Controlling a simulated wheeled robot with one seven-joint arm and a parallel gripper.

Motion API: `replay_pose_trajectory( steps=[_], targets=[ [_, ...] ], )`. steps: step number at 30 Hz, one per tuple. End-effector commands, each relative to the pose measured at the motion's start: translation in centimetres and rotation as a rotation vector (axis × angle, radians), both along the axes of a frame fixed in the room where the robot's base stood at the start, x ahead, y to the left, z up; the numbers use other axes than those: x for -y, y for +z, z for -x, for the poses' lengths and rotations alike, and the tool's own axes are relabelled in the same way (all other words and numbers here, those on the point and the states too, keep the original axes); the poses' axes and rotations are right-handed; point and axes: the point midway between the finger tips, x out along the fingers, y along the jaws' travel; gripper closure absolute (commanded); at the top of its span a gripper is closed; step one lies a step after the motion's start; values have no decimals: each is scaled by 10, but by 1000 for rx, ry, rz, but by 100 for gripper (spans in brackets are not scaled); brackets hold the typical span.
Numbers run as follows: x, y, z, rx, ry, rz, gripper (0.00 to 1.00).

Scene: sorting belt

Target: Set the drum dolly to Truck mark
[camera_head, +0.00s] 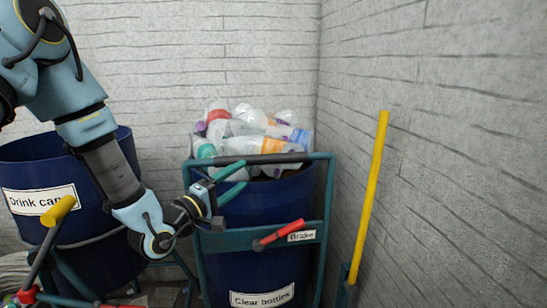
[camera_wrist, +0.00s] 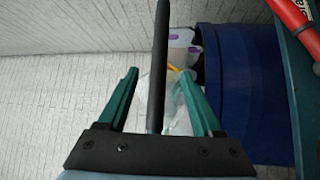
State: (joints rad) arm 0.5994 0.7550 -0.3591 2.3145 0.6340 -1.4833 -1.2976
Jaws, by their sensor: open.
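The drum dolly is a teal frame (camera_head: 325,200) with a black handle bar (camera_head: 275,158) across its top. It carries a blue drum (camera_head: 262,205) labelled "Clear bottles", heaped with plastic bottles. A red brake lever (camera_head: 278,235) sits on its crossbar beside a "Brake" label. My gripper (camera_head: 245,172) is open at the left part of the handle bar. In the wrist view the bar (camera_wrist: 160,60) appears between the two teal fingers of my gripper (camera_wrist: 158,76), touching neither. I cannot tell how deep it sits. No mark labelled Truck shows.
A second blue drum (camera_head: 125,165) labelled "Drink cans" stands at the left, with a yellow-ended lever (camera_head: 58,210) in front. A yellow pole (camera_head: 370,195) stands at the right. Grey walls (camera_head: 440,150) close the back and right side. Little floor shows.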

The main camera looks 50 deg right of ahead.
Motion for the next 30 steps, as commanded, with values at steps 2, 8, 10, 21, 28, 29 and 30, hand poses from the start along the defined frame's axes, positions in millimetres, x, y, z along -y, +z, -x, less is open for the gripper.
replay_pose_trajectory(
  steps=[2,8,10,21,28,29,30],
  targets=[
    [7,3,0,0,-1,2,33],
    [39,8,-3,2,-2,1,33],
    [52,11,-4,2,-2,1,33],
    [100,15,-9,2,0,-1,33],
    [105,15,-10,2,2,-2,33],
    [105,15,-10,2,2,-2,33],
    [105,15,-10,2,2,-2,33]
  ],
)
